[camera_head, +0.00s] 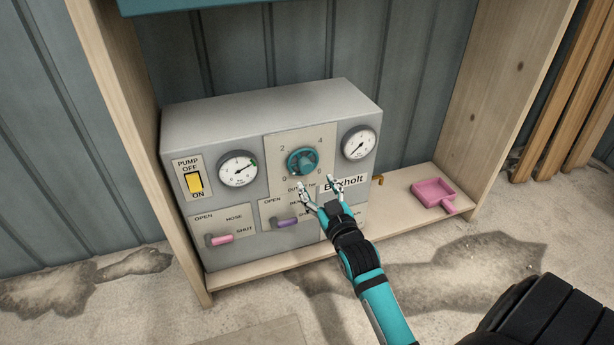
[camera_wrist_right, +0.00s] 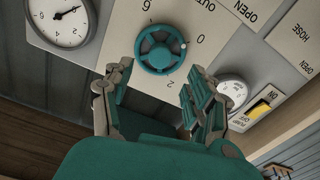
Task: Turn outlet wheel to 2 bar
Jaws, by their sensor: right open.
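The teal outlet wheel (camera_head: 302,162) sits on a pale plate marked 0, 2, 4 and 6 on the grey panel box. It also shows in the right wrist view (camera_wrist_right: 160,50), where a small white dot on its rim faces the 0. My right gripper (camera_head: 317,184) is open and empty, just below and right of the wheel in the head view. In the wrist view its two fingers (camera_wrist_right: 159,80) stand apart on either side of the wheel's near edge, with no clear contact. My left gripper is out of view.
A left gauge (camera_head: 238,168) and a right gauge (camera_head: 358,143) flank the wheel. The yellow pump switch (camera_head: 194,182), pink lever (camera_head: 221,239) and purple lever (camera_head: 287,222) are on the panel. A pink tray (camera_head: 433,192) lies on the wooden shelf. Wooden posts stand at both sides.

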